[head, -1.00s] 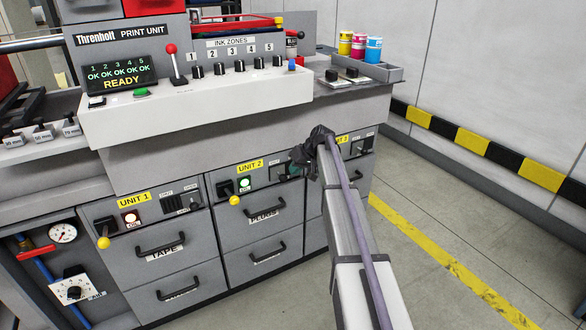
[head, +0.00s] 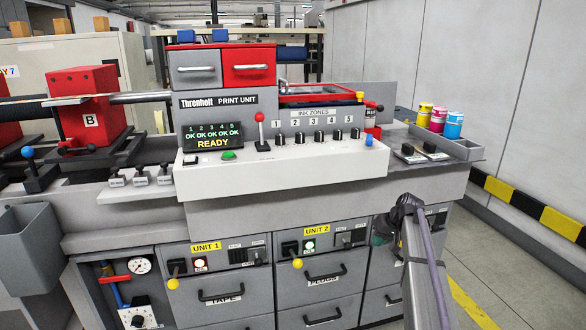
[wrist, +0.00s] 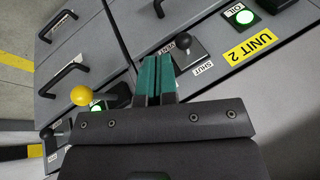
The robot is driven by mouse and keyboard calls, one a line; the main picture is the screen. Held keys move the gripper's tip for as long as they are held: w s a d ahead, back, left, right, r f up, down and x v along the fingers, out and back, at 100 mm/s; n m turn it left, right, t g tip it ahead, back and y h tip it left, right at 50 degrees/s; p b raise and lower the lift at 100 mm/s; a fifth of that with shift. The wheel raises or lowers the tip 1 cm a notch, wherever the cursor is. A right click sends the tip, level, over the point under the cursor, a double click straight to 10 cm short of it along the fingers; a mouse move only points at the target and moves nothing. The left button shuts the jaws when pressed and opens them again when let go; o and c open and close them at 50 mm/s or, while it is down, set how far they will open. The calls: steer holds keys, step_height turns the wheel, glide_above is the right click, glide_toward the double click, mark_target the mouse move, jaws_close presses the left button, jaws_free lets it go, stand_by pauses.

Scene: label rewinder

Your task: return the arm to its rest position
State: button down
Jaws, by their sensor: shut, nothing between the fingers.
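My arm reaches up from the lower right of the head view. Its dark wrist bends over in front of the print unit's lower cabinet. My gripper (head: 379,238) is there, just right of the unit 2 controls, mostly hidden behind the wrist; only a bit of teal shows. In the wrist view its two teal fingers (wrist: 153,66) lie side by side, shut and empty. They point over the cabinet front near a black lever knob (wrist: 188,44) by a SHUT label. I cannot tell whether they touch the panel.
A yellow knob (wrist: 80,96) is close left of the fingers in the wrist view. The UNIT 2 label (wrist: 250,44) and a lit green button (wrist: 244,17) are to the right. Drawer handles (head: 324,273) stick out below. The console (head: 290,172) overhangs above. Floor right of the cabinet is clear.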

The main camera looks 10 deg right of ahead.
steer(key=s+a+f+g+h, duration=0.1)
steer(key=s+a, duration=0.6)
steer(key=s, duration=0.4)
steer(key=s+a+n+g+h, duration=0.1)
steer(key=s+a+h, duration=0.1)
steer(key=s+a, duration=0.65)
steer(key=s+a+f+g+h, duration=0.1)
steer(key=s+a, duration=0.4)
steer(key=s, duration=0.9)
step_height(320, 180, up, 18)
steer(key=w+p, duration=0.1)
steer(key=p, duration=1.7)
steer(key=shift+w+d+r, duration=0.15)
steer(key=shift+w+d, duration=0.1)
